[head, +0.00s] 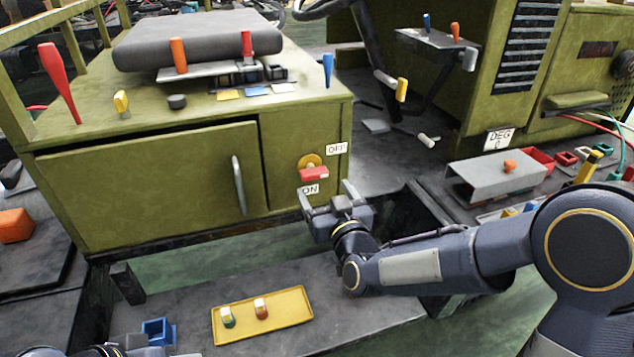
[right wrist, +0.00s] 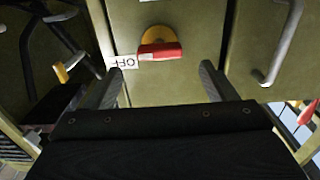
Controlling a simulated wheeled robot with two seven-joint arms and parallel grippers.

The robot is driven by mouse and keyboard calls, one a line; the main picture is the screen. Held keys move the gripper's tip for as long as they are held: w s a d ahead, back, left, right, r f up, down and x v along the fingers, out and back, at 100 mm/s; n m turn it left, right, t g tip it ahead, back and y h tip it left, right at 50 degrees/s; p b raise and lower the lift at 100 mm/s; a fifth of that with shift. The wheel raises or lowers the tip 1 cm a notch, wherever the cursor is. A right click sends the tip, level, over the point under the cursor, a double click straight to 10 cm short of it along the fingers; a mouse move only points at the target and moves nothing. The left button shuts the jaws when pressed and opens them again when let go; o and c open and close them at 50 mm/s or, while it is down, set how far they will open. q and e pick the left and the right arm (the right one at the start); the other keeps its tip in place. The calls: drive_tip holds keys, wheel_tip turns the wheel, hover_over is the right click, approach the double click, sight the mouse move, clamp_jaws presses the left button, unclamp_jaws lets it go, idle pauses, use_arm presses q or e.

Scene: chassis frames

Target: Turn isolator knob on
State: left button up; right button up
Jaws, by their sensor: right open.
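The isolator knob (head: 314,174) is a red handle on a round yellow plate (head: 310,160), on the green cabinet's front right panel. The red handle lies roughly level across the plate. An OFF label (head: 337,148) is at its upper right and an ON label (head: 310,189) below it. My right gripper (head: 327,192) is open and empty, just in front of and below the knob. In the right wrist view the red handle (right wrist: 160,51) is ahead, between the open fingers (right wrist: 161,72) and apart from them. My left gripper is not clearly visible.
The cabinet door with a grey handle (head: 239,185) is left of the knob. A yellow tray (head: 282,328) with two small pieces and a blue bin (head: 158,333) rest on the low ledge. A grey cover (head: 494,178) and coloured bins are at right. Levers stand on the cabinet top.

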sight(316, 177)
drive_tip(key=x, duration=0.6)
drive_tip(key=shift+w, duration=0.1)
drive_tip(key=shift+c, duration=0.2)
drive_tip(key=c, duration=0.9)
